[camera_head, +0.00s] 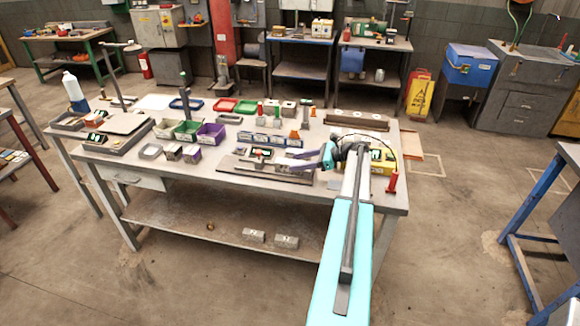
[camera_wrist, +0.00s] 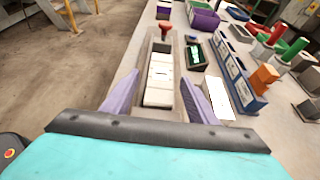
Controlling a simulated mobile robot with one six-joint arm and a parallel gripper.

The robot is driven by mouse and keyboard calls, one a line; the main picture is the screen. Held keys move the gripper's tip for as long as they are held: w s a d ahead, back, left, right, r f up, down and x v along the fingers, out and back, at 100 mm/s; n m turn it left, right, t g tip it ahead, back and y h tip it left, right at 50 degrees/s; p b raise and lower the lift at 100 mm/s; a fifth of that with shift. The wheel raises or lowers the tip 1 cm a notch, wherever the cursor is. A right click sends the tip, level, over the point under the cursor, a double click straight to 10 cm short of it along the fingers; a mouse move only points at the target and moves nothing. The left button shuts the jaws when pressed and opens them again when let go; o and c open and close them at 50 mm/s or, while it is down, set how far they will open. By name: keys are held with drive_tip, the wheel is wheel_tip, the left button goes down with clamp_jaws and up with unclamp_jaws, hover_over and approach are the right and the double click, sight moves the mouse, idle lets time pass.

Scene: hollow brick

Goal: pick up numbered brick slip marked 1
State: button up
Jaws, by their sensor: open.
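My gripper (camera_wrist: 160,77) is open, its two purple fingers apart, above a long grey tray (camera_wrist: 144,65). Pale, numbered-looking brick slips (camera_wrist: 159,72) lie in a row in the tray and show between the fingers. Their marks are too small to read, so I cannot tell which is marked 1. Another white slip (camera_wrist: 218,97) lies outside the tray, beside the right finger. In the head view my gripper (camera_head: 279,160) reaches left over the tray (camera_head: 262,175) at the table's front. Nothing shows held in it.
A blue rack (camera_wrist: 240,75) with white labels or slips stands right of the tray. A small dark display box (camera_wrist: 195,54) and a red-topped tool (camera_wrist: 165,30) are near its far end. Orange and green upright pieces stand further right. The table's front edge is close on the left.

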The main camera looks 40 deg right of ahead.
sight(293, 162)
drive_tip(key=shift+p+x, duration=1.05)
drive_tip(key=shift+x, duration=1.05)
drive_tip(key=shift+d, duration=0.1)
drive_tip(key=c, duration=1.3)
drive_tip(key=shift+r, duration=0.1)
drive_tip(key=shift+c, duration=0.2)
drive_tip(key=shift+r+p, duration=0.5)
drive_tip(key=shift+r, duration=0.35)
drive_tip(key=r+p, duration=0.1)
drive_tip(key=r, duration=0.1)
drive_tip(key=r+p, duration=0.2)
drive_tip(key=r, duration=0.1)
drive_tip(key=shift+s+d+r, duration=0.2)
drive_tip(key=shift+r, duration=0.1)
drive_tip(key=s+d, duration=0.9)
drive_tip(key=s, duration=0.5)
drive_tip(key=shift+s+f, duration=0.2)
drive_tip(key=shift+s, duration=0.2)
